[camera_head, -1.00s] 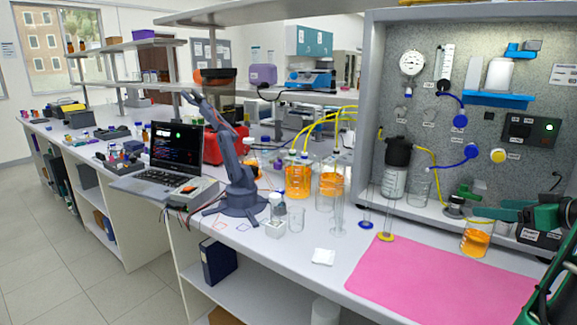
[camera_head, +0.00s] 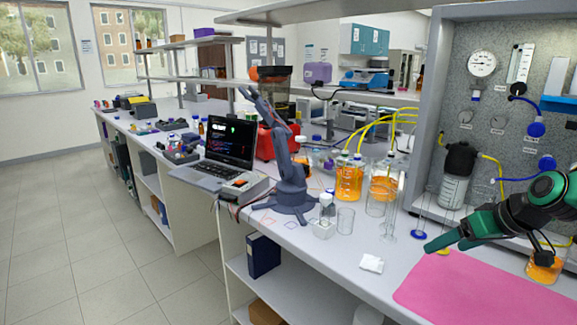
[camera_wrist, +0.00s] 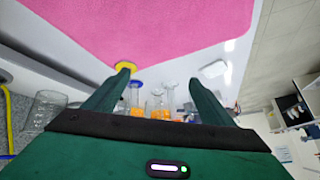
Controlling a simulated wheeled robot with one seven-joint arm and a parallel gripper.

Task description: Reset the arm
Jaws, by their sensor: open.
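My gripper (camera_head: 432,248) is green and reaches in from the right in the head view, above the pink mat (camera_head: 470,292). In the wrist view my gripper (camera_wrist: 160,78) has its two dark green fingers apart with nothing held between them. Glassware and orange liquid show beyond the fingers there.
Beakers and bottles of orange liquid (camera_head: 348,182) with yellow tubes stand behind the mat. The panel rig (camera_head: 490,110) is at the right. An open laptop (camera_head: 228,150) is left of the small arm. A white weighing boat (camera_head: 371,263) lies near the front edge. Floor at left is clear.

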